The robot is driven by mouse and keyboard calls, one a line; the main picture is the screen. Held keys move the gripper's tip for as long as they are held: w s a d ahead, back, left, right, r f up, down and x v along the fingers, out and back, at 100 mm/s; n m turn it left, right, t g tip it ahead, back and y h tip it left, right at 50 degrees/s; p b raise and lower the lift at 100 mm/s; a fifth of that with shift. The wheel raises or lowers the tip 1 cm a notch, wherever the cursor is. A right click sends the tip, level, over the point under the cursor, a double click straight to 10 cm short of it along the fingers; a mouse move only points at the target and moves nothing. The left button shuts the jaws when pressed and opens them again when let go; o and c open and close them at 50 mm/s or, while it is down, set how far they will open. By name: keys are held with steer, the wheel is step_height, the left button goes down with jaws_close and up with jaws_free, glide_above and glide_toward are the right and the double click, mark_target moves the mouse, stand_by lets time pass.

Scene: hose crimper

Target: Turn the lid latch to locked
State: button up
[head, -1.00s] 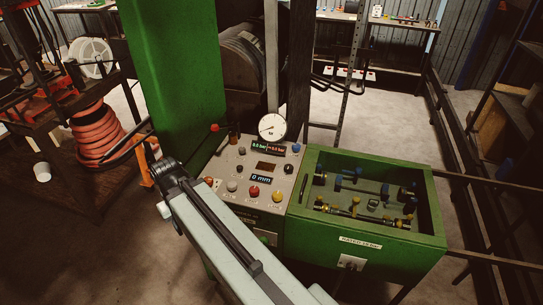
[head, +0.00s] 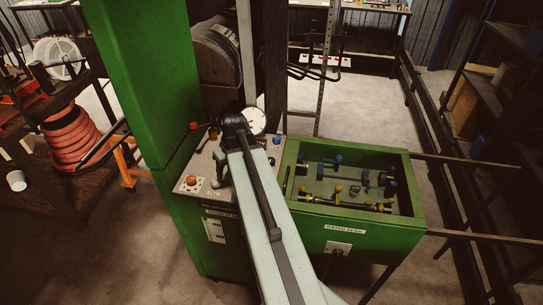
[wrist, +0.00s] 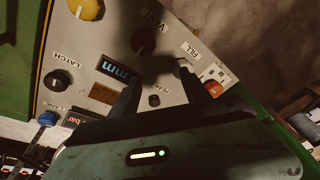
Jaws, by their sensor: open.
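The black knob marked LATCH (wrist: 58,80) is on the grey control panel (wrist: 185,50), at the left of the wrist view. Whether it is turned to locked cannot be told. My gripper (wrist: 158,75) is open and empty over the panel, its two dark fingers apart. They are to the right of the latch knob, clear of it in the picture. A small black knob (wrist: 154,100) shows between the fingers.
Near my fingers are the dark red VENT knob (wrist: 144,40) and an orange-red control (wrist: 213,88) by the FILL label. A yellow knob (wrist: 85,8) and a blue knob (wrist: 47,118) flank the latch knob. The green box (head: 410,225) of fittings stands right of the panel.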

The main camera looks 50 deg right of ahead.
steer(key=m+t+h, duration=0.1)
steer(key=t, duration=0.1)
glide_toward(271, 160)
steer(key=shift+g, duration=0.3)
steer(key=b+x, duration=0.3)
steer(key=x, duration=0.1)
steer(key=b+x, duration=0.3)
steer(key=x, duration=0.2)
steer(key=shift+w+r+b, duration=0.1)
steer(key=shift+w+b, duration=0.1)
steer(key=shift+b, duration=0.1)
steer(key=shift+r, duration=0.1)
steer(key=shift+c, duration=0.3)
